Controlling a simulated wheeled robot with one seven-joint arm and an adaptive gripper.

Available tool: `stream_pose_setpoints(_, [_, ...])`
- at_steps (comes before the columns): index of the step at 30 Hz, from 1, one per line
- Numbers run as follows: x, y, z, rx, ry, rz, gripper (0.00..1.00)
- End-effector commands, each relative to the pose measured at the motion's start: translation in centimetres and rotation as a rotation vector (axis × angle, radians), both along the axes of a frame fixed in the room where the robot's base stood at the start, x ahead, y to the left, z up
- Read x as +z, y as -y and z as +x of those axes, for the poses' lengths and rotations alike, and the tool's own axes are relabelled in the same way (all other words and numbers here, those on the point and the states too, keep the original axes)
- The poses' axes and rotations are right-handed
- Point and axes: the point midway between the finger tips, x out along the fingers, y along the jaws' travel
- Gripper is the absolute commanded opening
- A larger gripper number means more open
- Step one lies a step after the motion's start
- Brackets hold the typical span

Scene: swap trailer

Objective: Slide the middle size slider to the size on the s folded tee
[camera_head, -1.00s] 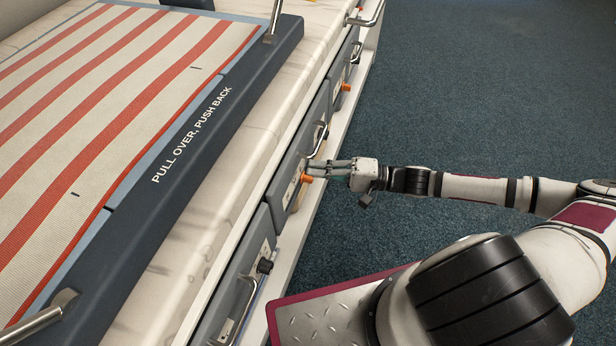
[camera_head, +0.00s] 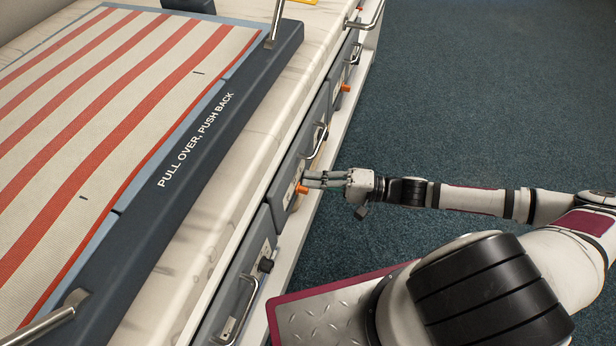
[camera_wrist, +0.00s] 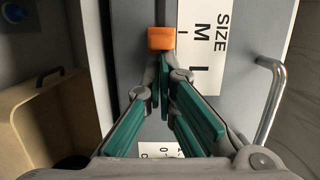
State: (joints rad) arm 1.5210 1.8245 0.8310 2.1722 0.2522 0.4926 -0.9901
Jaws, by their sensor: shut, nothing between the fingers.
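The middle size slider's orange knob (camera_head: 301,189) sits on a grey drawer front beside the bed. In the wrist view the orange knob (camera_wrist: 161,39) is beside a white label (camera_wrist: 207,45) reading "SIZE" and "M", with another mark partly hidden. My gripper (camera_head: 308,180) is shut and empty, its fingertips right at the knob. In the wrist view my gripper (camera_wrist: 163,68) has its tips together just below the knob; I cannot tell whether they touch. I cannot make out a folded tee in these views.
A metal drawer handle (camera_head: 319,142) stands out near my gripper. A dark knob (camera_head: 265,265) is on the nearer drawer and another orange knob (camera_head: 345,88) is farther along. The striped bed top (camera_head: 100,120) is at left. The carpet (camera_head: 480,90) is clear.

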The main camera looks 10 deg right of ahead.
Motion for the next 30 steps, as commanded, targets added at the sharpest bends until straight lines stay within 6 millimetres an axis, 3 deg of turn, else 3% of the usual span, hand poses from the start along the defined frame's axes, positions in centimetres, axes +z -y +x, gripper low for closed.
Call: stream_pose_setpoints(30, [0.1, -1.8, -2.7, 0.001, -0.001, 0.001, 0.0])
